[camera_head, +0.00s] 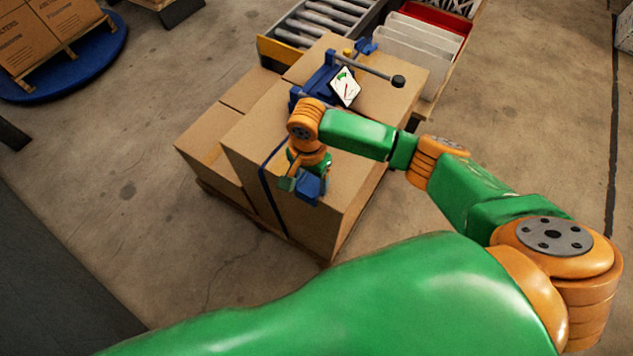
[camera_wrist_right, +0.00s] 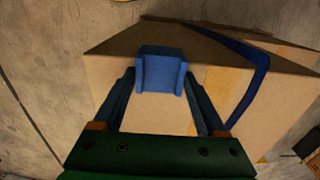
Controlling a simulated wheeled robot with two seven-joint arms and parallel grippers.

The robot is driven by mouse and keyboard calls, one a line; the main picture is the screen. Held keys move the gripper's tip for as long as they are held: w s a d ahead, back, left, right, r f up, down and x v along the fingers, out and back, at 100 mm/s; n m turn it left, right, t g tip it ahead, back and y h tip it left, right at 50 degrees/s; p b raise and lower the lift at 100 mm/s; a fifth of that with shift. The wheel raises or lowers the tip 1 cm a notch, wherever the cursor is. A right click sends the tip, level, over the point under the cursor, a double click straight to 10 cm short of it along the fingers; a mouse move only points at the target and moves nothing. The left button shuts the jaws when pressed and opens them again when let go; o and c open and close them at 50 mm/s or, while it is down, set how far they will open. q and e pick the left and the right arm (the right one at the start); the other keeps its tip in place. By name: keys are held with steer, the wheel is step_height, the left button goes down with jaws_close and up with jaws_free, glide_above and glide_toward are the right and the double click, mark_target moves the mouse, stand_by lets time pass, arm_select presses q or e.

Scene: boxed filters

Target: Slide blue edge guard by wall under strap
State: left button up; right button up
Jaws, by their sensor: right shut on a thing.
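The blue edge guard (camera_head: 309,187) is a small angled piece in my right gripper (camera_head: 303,180), at the near top edge of a large brown carton (camera_head: 305,222). In the wrist view the guard (camera_wrist_right: 161,66) sits between the two fingers of the gripper (camera_wrist_right: 160,90), which is shut on it. The blue strap (camera_head: 267,190) runs over the carton's edge and down its side, left of the guard. In the wrist view the strap (camera_wrist_right: 252,82) is right of the guard, apart from it. I cannot tell whether the guard touches the carton. My left gripper is not in view.
A blue strapping tool (camera_head: 318,80) with a long handle and a display (camera_head: 345,87) sits on the carton top. A lower carton (camera_head: 205,150) stands to the left.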

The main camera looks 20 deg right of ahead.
mark_target(279, 169)
steer(key=shift+w+a+f+b, duration=0.1)
steer(key=shift+w+a+b, duration=0.5)
steer(key=shift+w+a, duration=0.45)
steer(key=shift+w, duration=0.35)
steer(key=w+a+b, duration=0.2)
steer(key=b, duration=0.1)
steer(key=shift+w+a+f, duration=0.1)
steer(key=shift+w, duration=0.25)
steer(key=w+b, duration=0.1)
steer(key=a+b, duration=0.1)
steer(key=b, duration=0.1)
steer(key=shift+w+a, duration=0.15)
steer(key=shift+w, duration=0.2)
steer(key=shift+w+a+r+b, duration=0.1)
steer(key=shift+a+r+b, duration=0.1)
steer(key=shift+b, duration=0.1)
